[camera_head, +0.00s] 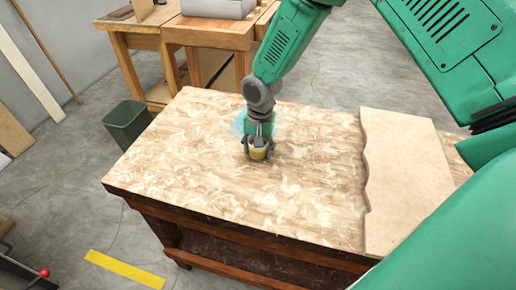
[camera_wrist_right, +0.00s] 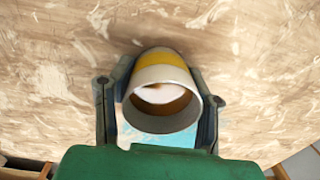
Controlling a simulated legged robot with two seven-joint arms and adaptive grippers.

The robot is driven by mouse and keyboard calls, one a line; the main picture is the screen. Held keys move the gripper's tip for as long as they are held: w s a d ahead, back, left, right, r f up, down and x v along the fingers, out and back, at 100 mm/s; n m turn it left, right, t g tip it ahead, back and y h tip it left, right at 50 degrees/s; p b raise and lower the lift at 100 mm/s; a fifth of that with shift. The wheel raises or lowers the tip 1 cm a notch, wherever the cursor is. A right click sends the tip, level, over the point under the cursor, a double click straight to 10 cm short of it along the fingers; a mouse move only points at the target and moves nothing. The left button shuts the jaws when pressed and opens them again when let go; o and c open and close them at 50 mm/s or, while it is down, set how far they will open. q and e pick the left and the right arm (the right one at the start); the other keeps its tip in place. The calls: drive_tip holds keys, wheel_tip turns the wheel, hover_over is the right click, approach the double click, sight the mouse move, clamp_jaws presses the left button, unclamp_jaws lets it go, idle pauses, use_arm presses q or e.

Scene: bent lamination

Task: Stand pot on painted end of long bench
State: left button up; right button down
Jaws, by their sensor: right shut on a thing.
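A small yellow and pale grey pot (camera_head: 258,153) is held between the fingers of my right gripper (camera_head: 259,146) over the middle of the long bench (camera_head: 180,165). In the right wrist view the pot (camera_wrist_right: 165,92) has its open mouth toward the camera, with a finger of the gripper (camera_wrist_right: 160,90) on each side. A light blue painted patch (camera_head: 239,122) lies on the bench top, just behind the gripper and partly hidden by it. The patch also shows below the pot in the wrist view (camera_wrist_right: 150,136). I cannot tell whether the pot touches the bench. My left gripper is out of view.
A pale wavy-edged board (camera_head: 405,180) lies across the bench's right part. A green bin (camera_head: 127,122) stands on the floor off the left end. A wooden table (camera_head: 205,30) with a grey box (camera_head: 218,8) is behind. The bench's left half is clear.

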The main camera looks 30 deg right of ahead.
drive_tip(key=shift+f, duration=0.2)
drive_tip(key=c, duration=1.1)
unclamp_jaws()
drive_tip(key=shift+s+a, duration=0.1)
drive_tip(key=shift+o, duration=1.4)
drive_tip(key=shift+f, duration=0.1)
drive_tip(key=shift+d, duration=0.2)
drive_tip(key=shift+r, duration=0.25)
wheel_tip(320, 180, up, 12)
drive_tip(key=shift+d+r, duration=0.1)
drive_tip(key=shift+r, duration=0.05)
drive_tip(key=shift+d, duration=0.1)
